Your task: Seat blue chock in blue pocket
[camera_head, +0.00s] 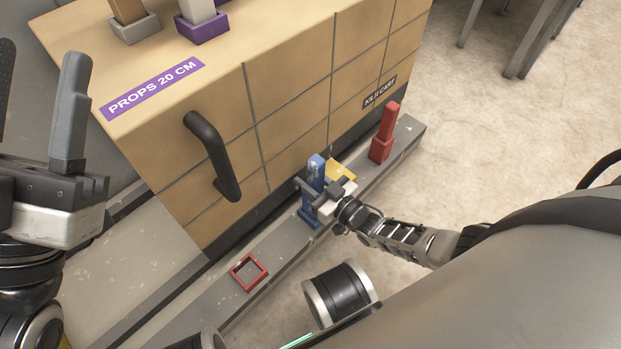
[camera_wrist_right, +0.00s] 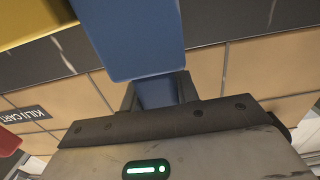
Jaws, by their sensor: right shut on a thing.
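The blue chock (camera_head: 316,170) stands roughly upright over the grey ledge beside the cart. My right gripper (camera_head: 313,190) is shut on it. In the right wrist view the blue chock (camera_wrist_right: 135,40) fills the upper middle, its narrower part between the fingers. Blue also shows low at the ledge (camera_head: 311,217), under the gripper; I cannot tell whether this is the pocket's rim or the chock's foot, nor whether the chock is seated. My left gripper (camera_head: 38,110) is open and empty at the far left, well away from the chock.
A yellow piece (camera_head: 342,170) is just behind my right gripper. A red chock (camera_head: 386,128) stands farther along the ledge. An empty red square frame (camera_head: 248,272) lies on the nearer ledge. The wooden cart (camera_head: 290,90) with a black handle (camera_head: 212,155) rises alongside.

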